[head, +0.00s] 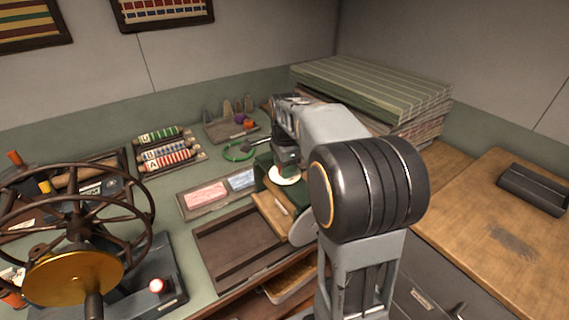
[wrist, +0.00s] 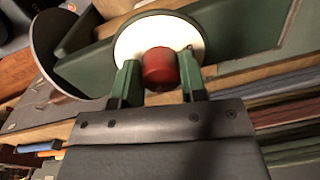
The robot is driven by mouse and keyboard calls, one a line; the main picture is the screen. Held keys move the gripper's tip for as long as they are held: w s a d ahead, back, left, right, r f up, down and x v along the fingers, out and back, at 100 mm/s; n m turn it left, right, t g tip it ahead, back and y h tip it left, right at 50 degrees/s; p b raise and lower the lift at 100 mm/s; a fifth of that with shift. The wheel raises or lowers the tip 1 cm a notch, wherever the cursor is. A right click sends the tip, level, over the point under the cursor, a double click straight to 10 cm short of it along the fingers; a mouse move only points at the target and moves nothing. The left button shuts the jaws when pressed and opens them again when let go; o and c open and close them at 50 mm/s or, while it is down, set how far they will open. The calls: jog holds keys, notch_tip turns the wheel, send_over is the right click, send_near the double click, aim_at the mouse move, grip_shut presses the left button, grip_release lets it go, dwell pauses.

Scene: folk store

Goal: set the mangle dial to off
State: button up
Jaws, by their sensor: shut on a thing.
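The mangle dial is a round white face (wrist: 122,42) with a red knob (wrist: 160,69) standing out from its middle, in the wrist view. In the head view part of the white face (head: 285,179) shows on the dark green mangle (head: 264,184), just below my gripper (head: 287,162). In the wrist view the two green fingers of my gripper (wrist: 159,76) stand on either side of the red knob and are shut on it. The markings and the setting of the dial cannot be read. My arm hides much of the mangle in the head view.
A spoked handwheel (head: 75,205) stands at the left. Striped cloth rolls (head: 165,150), a card tray (head: 183,208) and a green ring (head: 236,151) lie on the counter. A tall stack of striped cloth (head: 385,88) rises behind my arm. A wooden top (head: 480,235) at right is mostly clear.

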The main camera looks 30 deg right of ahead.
jog(key=n+p, duration=0.1)
jog(key=n, duration=0.6)
jog(key=shift+p, duration=0.3)
jog(key=n+p, duration=0.1)
jog(key=n, duration=0.5)
jog(key=shift+s+d+n+y, duration=0.1)
jog(key=shift+n+y, duration=0.2)
jog(key=shift+n, duration=0.1)
jog(key=n+p, duration=0.1)
jog(key=n, duration=0.5)
jog(key=shift+d+g, duration=0.1)
jog(key=shift+g, duration=0.2)
jog(key=n, duration=0.6)
jog(key=shift+n+p, duration=0.3)
jog(key=shift+p, duration=0.05)
jog(key=o, duration=0.9)
jog(key=shift+o, duration=0.2)
